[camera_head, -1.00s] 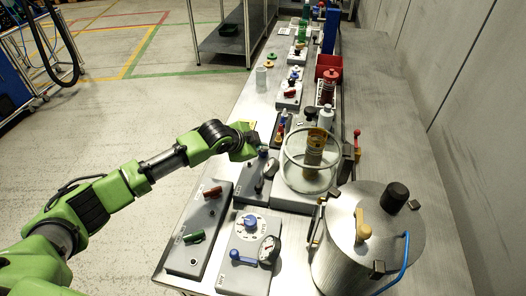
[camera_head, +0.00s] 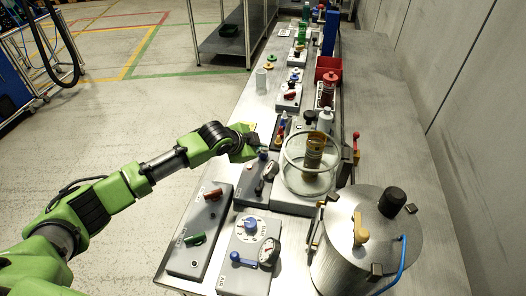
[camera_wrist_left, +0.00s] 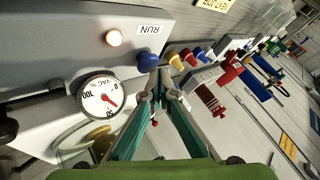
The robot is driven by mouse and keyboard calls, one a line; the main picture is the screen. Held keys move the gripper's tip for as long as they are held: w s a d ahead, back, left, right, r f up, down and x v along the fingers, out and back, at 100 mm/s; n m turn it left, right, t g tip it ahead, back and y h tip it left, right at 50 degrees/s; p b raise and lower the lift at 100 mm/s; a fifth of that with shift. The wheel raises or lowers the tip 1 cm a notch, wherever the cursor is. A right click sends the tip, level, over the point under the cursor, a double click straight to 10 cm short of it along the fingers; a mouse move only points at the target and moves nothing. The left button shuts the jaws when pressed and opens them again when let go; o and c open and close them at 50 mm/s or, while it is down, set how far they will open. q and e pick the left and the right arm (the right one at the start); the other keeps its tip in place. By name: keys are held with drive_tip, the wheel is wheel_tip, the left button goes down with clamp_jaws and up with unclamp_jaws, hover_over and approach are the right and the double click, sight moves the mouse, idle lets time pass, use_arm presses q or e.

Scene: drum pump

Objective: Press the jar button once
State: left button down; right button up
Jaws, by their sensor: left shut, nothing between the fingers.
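The glass jar (camera_head: 292,168) stands on a grey base in the middle of the bench, with an amber-brown cylinder (camera_head: 314,150) inside. Beside it is a grey control box (camera_head: 248,192). In the left wrist view the box has a round dial gauge (camera_wrist_left: 101,97), a lit orange lamp (camera_wrist_left: 114,38), a RUN label (camera_wrist_left: 150,29) and a blue button (camera_wrist_left: 149,62). My left gripper (camera_wrist_left: 160,76) is shut and empty, its tips right by the blue button; I cannot tell whether they touch. In the head view the left gripper (camera_head: 256,148) is above the box's far end.
A large metal pot (camera_head: 345,260) stands at the near right. Grey boxes with red and green handles (camera_head: 205,235) and a blue dial (camera_head: 250,224) are nearer. A red bin (camera_head: 328,68) and bottles stand farther along. Open floor lies left of the bench.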

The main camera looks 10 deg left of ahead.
sight(262, 155)
use_arm(q)
drive_tip(key=shift+r, duration=0.35)
wheel_tip(262, 155, up, 5)
drive_tip(key=p, duration=0.5)
drive_tip(key=shift+r, duration=0.1)
idle(0.5)
